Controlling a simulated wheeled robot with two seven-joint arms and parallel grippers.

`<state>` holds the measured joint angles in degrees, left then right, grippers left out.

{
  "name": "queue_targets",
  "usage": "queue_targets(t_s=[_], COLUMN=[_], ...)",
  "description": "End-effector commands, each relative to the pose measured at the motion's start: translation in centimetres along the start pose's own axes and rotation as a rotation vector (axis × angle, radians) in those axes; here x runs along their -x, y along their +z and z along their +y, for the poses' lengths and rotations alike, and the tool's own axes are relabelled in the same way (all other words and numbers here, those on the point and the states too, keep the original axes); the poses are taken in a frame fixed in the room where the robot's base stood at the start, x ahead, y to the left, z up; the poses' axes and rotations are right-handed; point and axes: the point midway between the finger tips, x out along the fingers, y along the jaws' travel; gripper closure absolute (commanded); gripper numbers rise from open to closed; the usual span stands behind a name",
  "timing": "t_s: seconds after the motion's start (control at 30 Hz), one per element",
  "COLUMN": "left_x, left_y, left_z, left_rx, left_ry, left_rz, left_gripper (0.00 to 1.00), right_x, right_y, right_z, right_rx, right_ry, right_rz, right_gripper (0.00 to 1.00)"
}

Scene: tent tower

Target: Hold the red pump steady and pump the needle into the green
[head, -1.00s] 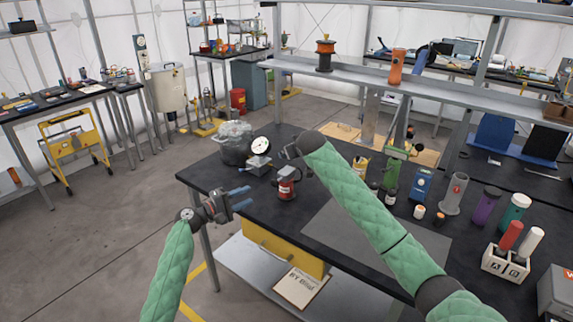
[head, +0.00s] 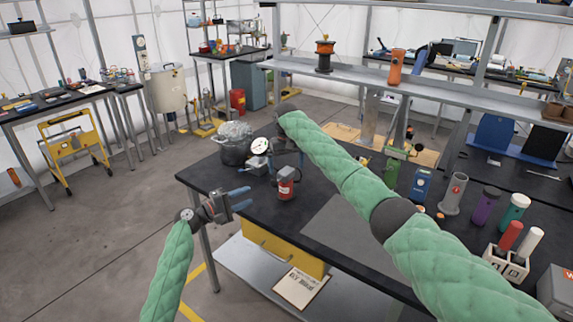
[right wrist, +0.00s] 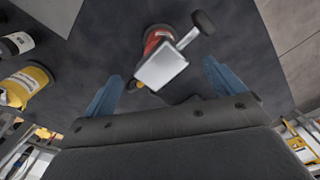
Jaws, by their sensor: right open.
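The red pump (head: 286,187) stands upright on the dark bench near its front left edge, with a grey top. In the right wrist view the red pump (right wrist: 153,38) shows a pale metal block and a dark-ended lever. The white gauge dial (head: 260,146) stands just behind it; its needle and any green band are too small to read. My left gripper (head: 240,198) is open and empty, left of the pump and off the bench's front edge. My right gripper (right wrist: 162,75) is open, its blue fingers on either side of the pump's block; I cannot tell whether they touch it.
A grey mat (head: 345,235) lies clear to the right. Bottles and a blue device (head: 421,184) stand farther right, beyond my right arm. A metal shelf (head: 400,85) spans above the bench.

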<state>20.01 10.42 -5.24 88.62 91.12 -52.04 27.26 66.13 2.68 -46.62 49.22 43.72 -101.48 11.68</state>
Motion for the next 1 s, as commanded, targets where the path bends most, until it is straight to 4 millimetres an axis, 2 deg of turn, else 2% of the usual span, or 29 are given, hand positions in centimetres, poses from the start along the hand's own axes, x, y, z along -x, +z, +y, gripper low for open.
queue_targets(t_s=[0.6,1.0], left_x=[0.0,0.0], left_y=[0.0,0.0], left_z=[0.0,0.0], left_rx=[0.000,0.000], left_ry=[0.000,0.000], left_rz=[0.000,0.000], left_gripper=[0.64,0.64], right_x=[-7.0,-7.7], right_y=[0.1,0.1], right_z=[0.0,0.0], right_rx=[-0.001,-0.001], right_ry=[0.000,-0.001], right_rz=[-0.005,-0.002], right_gripper=[0.06,0.06])
